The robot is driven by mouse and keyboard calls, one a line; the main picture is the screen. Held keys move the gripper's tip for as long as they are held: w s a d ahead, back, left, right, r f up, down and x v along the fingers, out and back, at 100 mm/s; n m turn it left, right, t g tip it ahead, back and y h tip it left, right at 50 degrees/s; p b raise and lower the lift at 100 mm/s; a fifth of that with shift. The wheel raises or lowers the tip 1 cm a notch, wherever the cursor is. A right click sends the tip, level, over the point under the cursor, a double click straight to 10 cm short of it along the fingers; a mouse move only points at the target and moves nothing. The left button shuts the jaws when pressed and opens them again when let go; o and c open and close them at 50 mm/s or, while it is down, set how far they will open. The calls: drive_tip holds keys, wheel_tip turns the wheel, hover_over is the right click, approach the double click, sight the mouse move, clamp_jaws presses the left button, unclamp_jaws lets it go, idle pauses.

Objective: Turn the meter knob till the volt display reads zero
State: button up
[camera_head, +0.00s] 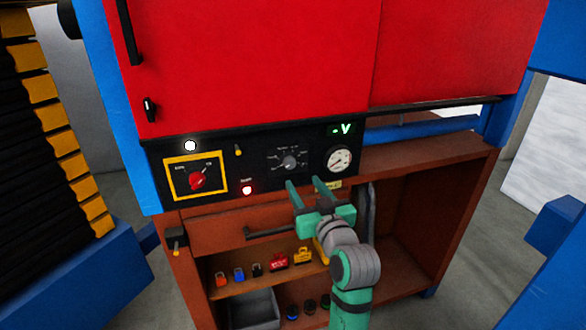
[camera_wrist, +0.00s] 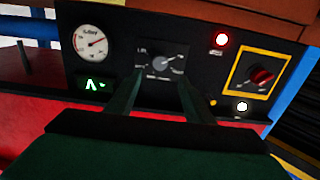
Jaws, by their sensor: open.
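The grey meter knob (camera_head: 290,162) sits on its dial plate in the middle of the black control panel. It also shows in the wrist view (camera_wrist: 167,61), where the picture is upside down. The green volt display (camera_head: 341,130) is above and right of the knob; in the wrist view it is at lower left (camera_wrist: 93,84). A "V" with a small mark shows, but no value is readable. My gripper (camera_head: 305,182) is open and empty, with its fingers pointing at the panel just below and right of the knob. In the wrist view the fingertips (camera_wrist: 159,71) frame the knob, apparently without touching.
A round gauge (camera_head: 339,159) is right of the knob. A red rotary switch (camera_head: 197,181) in a yellow frame and a lit red lamp (camera_head: 247,190) are left. Below are a drawer handle (camera_head: 270,232) and a shelf with several padlocks. Red cabinet doors (camera_head: 250,60) stand above.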

sight(291, 164)
drive_tip(key=x, duration=1)
drive_tip(key=shift+w+f, duration=0.1)
drive_tip(key=c, duration=1)
